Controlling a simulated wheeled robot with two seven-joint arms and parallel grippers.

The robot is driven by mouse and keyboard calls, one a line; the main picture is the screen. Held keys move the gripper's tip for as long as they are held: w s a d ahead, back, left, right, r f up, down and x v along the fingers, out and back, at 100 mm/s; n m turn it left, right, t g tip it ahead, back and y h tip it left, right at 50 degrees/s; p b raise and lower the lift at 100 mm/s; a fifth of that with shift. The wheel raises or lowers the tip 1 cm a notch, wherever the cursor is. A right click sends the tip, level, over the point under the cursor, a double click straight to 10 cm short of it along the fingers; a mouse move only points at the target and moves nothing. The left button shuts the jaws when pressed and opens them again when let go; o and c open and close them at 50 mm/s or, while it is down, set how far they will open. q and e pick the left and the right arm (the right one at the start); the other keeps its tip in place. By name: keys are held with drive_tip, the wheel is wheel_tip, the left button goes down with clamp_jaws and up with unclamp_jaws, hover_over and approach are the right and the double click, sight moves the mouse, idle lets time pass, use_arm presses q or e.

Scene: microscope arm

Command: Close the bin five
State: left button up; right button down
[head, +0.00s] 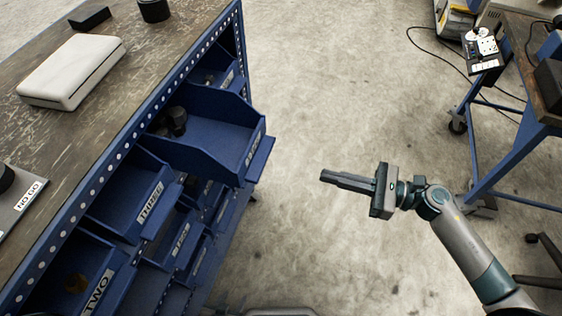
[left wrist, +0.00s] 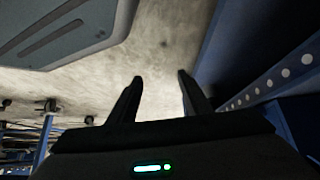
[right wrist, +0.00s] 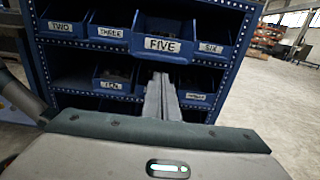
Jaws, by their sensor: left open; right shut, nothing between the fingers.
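Bin five is a blue open-topped bin (head: 215,128) in the head view, pulled out past the rack's front. Dark items lie at its back. Its label FIVE reads clearly in the right wrist view, on the front of bin five (right wrist: 163,44). My right gripper (head: 324,177) is shut and empty, in the air to the right of the bin's front and apart from it. In the right wrist view its fingertips (right wrist: 160,77) appear just below the label. My left gripper (left wrist: 160,77) is open and empty in its own wrist view; the head view does not show it.
The blue rack (right wrist: 40,60) holds several other bins, including bin three (head: 145,200) and bin two (head: 85,285). A white case (head: 72,72) lies on the worktop. A blue-framed cart (head: 500,160) stands at right. The floor between is clear.

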sight(218, 149)
use_arm(q)
drive_tip(key=s+a+f+g+p, duration=0.1)
drive_tip(key=s+a+g+p, duration=0.1)
drive_tip(key=s, duration=0.4)
drive_tip(key=s+a+f+g+y+p, duration=0.1)
drive_tip(key=s+a+f, duration=0.1)
drive_tip(key=s, duration=0.4)
drive_tip(key=s+a+f+g+p, duration=0.1)
drive_tip(key=s+a+g+p, duration=0.1)
drive_tip(key=s+a, duration=0.2)
drive_tip(key=s, duration=0.3)
drive_tip(key=shift+f+g+y+p, duration=0.25)
drive_tip(key=shift+g+y+p, duration=0.05)
drive_tip(key=shift+y, duration=0.1)
use_arm(e)
drive_tip(key=x, duration=1.3)
drive_tip(key=shift+a, duration=0.15)
